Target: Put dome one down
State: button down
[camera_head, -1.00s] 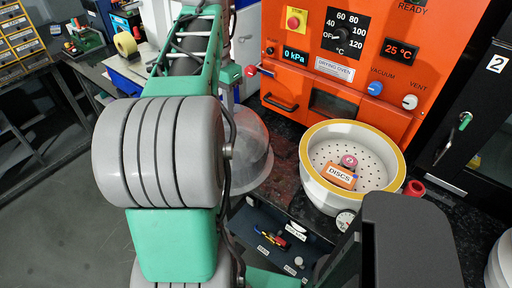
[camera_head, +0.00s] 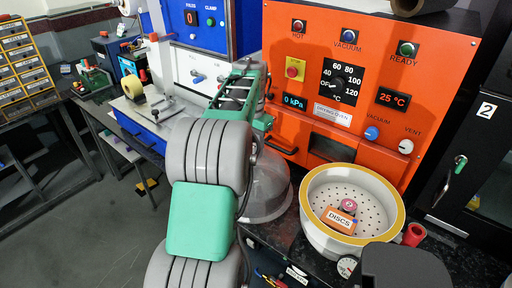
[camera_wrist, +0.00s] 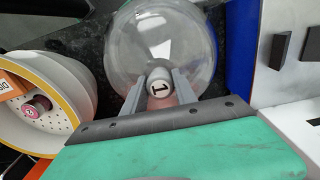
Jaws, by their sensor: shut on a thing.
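Dome one is a clear glass dome (camera_wrist: 190,45) with a knob (camera_wrist: 159,86) marked "1" at its top. In the wrist view my gripper (camera_wrist: 160,88) has its two grey fingers closed on either side of that knob. In the head view the dome (camera_head: 266,192) stands upright by the dark counter in front of the orange oven, left of the white bowl. My arm hides its left side and the gripper there. I cannot tell whether its rim touches the counter.
A white bowl (camera_head: 394,222) with a yellow rim and perforated floor stands right of the dome; it holds a "DISCS" box (camera_head: 340,220). The orange drying oven (camera_head: 285,60) stands behind. A blue machine is at the dome's other side. A gauge (camera_head: 346,266) sits by the bowl.

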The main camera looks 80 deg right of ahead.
jog(key=shift+s+d+f, duration=0.3)
jog(key=shift+d+f, duration=0.35)
jog(key=shift+f, duration=0.2)
jog(key=c, duration=1)
grip_release()
